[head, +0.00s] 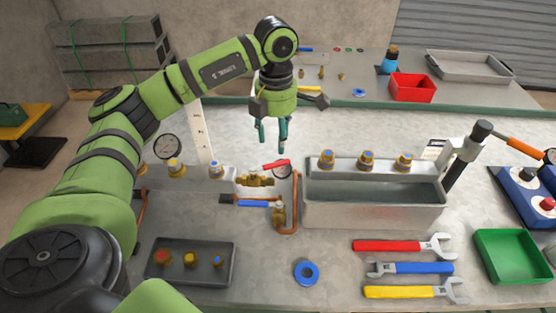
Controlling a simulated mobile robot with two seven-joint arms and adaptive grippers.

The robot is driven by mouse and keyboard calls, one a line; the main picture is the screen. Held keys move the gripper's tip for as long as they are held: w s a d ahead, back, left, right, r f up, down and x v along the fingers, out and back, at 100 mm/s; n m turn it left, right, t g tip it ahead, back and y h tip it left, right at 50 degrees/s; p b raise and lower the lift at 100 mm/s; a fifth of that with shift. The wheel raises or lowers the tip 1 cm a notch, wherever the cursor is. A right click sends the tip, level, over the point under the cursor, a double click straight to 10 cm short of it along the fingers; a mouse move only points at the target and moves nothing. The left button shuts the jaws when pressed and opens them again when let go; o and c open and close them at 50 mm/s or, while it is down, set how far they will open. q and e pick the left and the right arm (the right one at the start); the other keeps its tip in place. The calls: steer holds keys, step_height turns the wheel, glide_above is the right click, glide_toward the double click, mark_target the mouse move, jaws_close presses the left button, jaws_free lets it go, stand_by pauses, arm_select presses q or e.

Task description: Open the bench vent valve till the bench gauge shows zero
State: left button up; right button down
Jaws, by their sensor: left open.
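My left gripper (271,142) hangs fingers down above the bench. It is open and empty, behind and above the brass valves in this view. One brass valve (255,179) has a red lever (275,164). Below it, a second brass valve (279,214) has a blue lever (255,203) lying level to the left. I cannot tell which is the bench vent valve. A round white gauge (168,146) stands at the left next to my arm, its reading too small to make out. A smaller dial (283,172) is partly hidden behind the red lever. My right gripper is out of view.
A metal tank (375,216) with brass fittings on its back ledge stands right of the valves. Wrenches (402,246), a blue ring (306,273), a dark tray (190,280) and a green bin (511,257) lie in front. A lever-handled device (481,132) stands at right.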

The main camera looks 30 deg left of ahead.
mark_target(276, 162)
arm_select(q)
step_height(276, 162, down, 6)
steer(key=shift+s+r+p, duration=0.1)
steer(key=shift+r+p, duration=0.1)
steer(key=shift+p, duration=0.75)
steer(key=shift+f, duration=0.4)
jaws_close()
